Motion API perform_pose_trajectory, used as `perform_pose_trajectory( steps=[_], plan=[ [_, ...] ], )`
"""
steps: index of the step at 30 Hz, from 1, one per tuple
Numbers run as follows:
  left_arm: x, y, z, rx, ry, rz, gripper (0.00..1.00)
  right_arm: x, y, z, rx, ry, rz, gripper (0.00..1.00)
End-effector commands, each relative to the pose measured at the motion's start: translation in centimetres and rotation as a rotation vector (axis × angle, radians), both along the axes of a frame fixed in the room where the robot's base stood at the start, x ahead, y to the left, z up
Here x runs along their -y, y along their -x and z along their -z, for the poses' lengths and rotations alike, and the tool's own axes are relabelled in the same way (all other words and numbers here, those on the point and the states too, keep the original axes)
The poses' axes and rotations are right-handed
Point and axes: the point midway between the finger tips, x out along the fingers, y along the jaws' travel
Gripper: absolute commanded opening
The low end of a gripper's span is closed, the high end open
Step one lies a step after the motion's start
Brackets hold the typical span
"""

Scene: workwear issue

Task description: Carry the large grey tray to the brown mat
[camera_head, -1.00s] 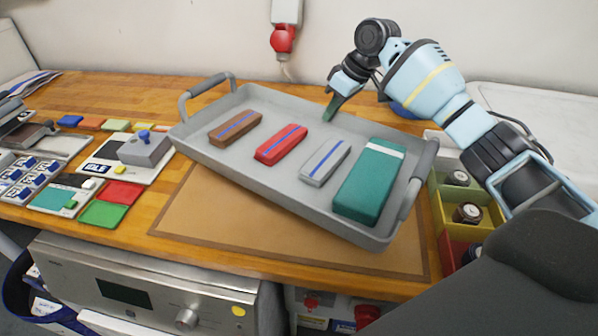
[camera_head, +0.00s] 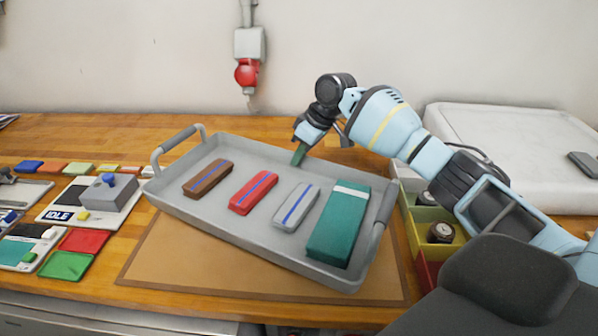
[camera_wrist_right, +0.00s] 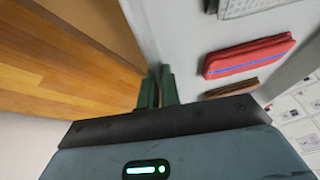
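The large grey tray (camera_head: 255,156) has two end handles and stands over the brown mat (camera_head: 165,252), turned at an angle to it. Its left end reaches past the mat's left edge. Whether it rests fully on the mat is unclear. It carries a brown block (camera_head: 208,179), a red block (camera_head: 253,192), a grey block (camera_head: 296,207) and a larger green block (camera_head: 338,225). My right gripper (camera_head: 299,154) is at the tray's far rim. In the right wrist view its green fingers (camera_wrist_right: 158,90) are close together around the tray's wall. My left gripper is not in view.
A yellow and red bin (camera_head: 428,232) with dark round items stands right of the mat. A white case (camera_head: 510,150) is behind it. Left of the tray are a device with a blue knob (camera_head: 107,190) and coloured plates (camera_head: 84,241). Wooden tabletop behind the tray is clear.

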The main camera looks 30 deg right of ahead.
Motion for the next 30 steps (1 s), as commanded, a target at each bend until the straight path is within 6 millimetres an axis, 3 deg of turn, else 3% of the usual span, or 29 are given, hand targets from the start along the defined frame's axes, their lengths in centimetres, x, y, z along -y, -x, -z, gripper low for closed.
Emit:
perform_pose_trajectory(
  steps=[11,25,30],
  plan=[
    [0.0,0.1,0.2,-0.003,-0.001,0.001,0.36,0.0,0.0,4.3,0.001,-0.004,0.001,0.00],
    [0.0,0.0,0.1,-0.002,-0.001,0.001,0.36,-0.1,-0.1,4.9,0.003,-0.004,0.001,0.00],
    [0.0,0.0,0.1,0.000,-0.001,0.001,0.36,0.0,0.0,5.1,-0.001,0.001,0.000,0.25]
  ],
)
